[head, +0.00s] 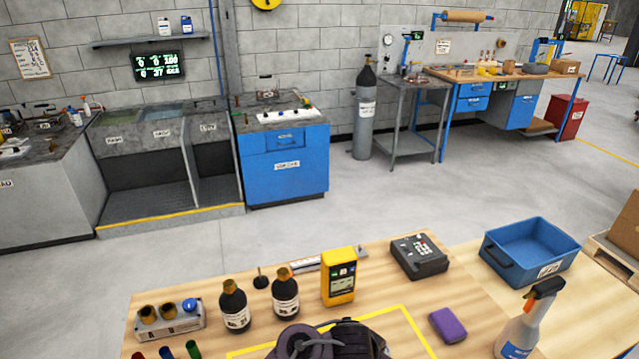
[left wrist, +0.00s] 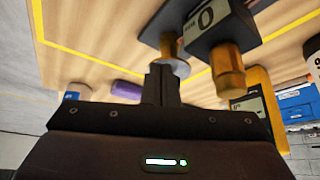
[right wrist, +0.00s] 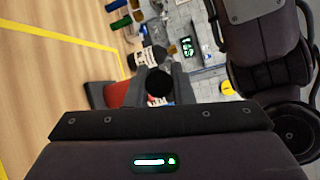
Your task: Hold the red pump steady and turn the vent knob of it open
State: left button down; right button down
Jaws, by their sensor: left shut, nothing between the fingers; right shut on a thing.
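The red pump (right wrist: 106,94) shows in part in the right wrist view, left of the fingers. My right gripper (right wrist: 157,78) is shut on a dark round part there, which seems to belong to the pump. In the left wrist view, a dark block with a white label (left wrist: 207,20) and brass fittings (left wrist: 229,72) stands above the fingers. A pale disc on a brass stem (left wrist: 170,67) sits right by the tips. My left gripper (left wrist: 162,72) is shut and empty; I cannot tell whether it touches the disc. In the head view my arms hide the pump.
On the wooden table stand a yellow meter (head: 339,276), dark bottles (head: 235,306), a black keypad box (head: 419,256), a blue bin (head: 531,250), a spray bottle (head: 524,325) and a purple sponge (head: 447,325). Yellow tape (head: 412,322) marks the work area.

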jog(key=shift+f, duration=0.1)
pick_arm(q)
notch_tip(320, 180, up, 6)
dwell(0.4)
jog(key=shift+w+a+f, duration=0.3)
jog(key=shift+w+f, duration=0.05)
jog(key=shift+f, duration=0.65)
jog(key=shift+w+a+f, duration=0.3)
jog(key=shift+f, duration=0.75)
jog(key=shift+w+a+f, duration=0.3)
jog(key=shift+w+f, duration=0.05)
jog(key=shift+f, duration=0.65)
